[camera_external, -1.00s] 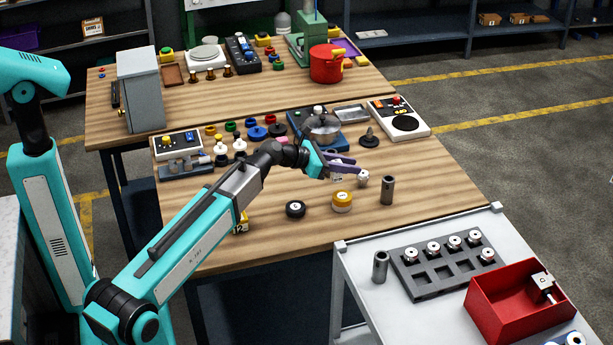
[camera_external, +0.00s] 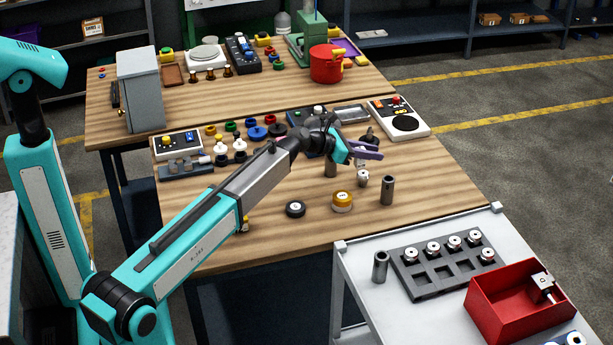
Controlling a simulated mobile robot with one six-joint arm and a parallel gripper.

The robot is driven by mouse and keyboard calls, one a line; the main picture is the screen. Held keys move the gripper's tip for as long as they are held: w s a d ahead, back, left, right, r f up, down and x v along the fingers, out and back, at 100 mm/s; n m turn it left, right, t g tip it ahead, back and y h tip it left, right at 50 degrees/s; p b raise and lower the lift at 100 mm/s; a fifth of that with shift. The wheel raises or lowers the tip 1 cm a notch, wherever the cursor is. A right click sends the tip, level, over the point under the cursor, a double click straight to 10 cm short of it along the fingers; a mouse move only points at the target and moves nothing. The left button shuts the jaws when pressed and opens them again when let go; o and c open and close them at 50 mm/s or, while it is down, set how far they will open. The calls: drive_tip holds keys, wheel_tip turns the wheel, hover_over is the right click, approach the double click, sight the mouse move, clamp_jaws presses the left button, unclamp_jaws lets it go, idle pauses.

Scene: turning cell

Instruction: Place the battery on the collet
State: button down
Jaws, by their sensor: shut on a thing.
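My gripper (camera_external: 370,151), with purple fingers, is shut above the middle table. A small pale thing with dark marks (camera_external: 363,173) shows just under the fingers and seems to be what they hold. I take it for the battery, but it is too small to be sure. It overlaps a white piece on the table in the picture, and I cannot tell whether they touch. A grey upright cylinder with a dark slot (camera_external: 387,191) stands to the right, apart from the gripper. It looks like a collet.
Another grey cylinder (camera_external: 380,266) stands on the grey cart beside a slotted tray (camera_external: 439,283) and a red bin (camera_external: 508,313). The wooden table's front is mostly clear.

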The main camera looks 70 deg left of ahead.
drive_tip(key=shift+w+a, duration=0.35)
drive_tip(key=shift+w, duration=0.3)
drive_tip(key=shift+w+a+f+p, duration=0.2)
drive_tip(key=shift+f+p, duration=0.2)
drive_tip(key=shift+f, duration=0.55)
drive_tip(key=shift+w+a+f+p, duration=0.15)
drive_tip(key=shift+f+p, duration=0.2)
drive_tip(key=shift+f, duration=0.55)
drive_tip(key=shift+d+f, duration=0.1)
drive_tip(key=c, duration=1.5)
unclamp_jaws()
drive_tip(key=shift+b+v, duration=1.25)
drive_tip(key=shift+v, duration=4.85)
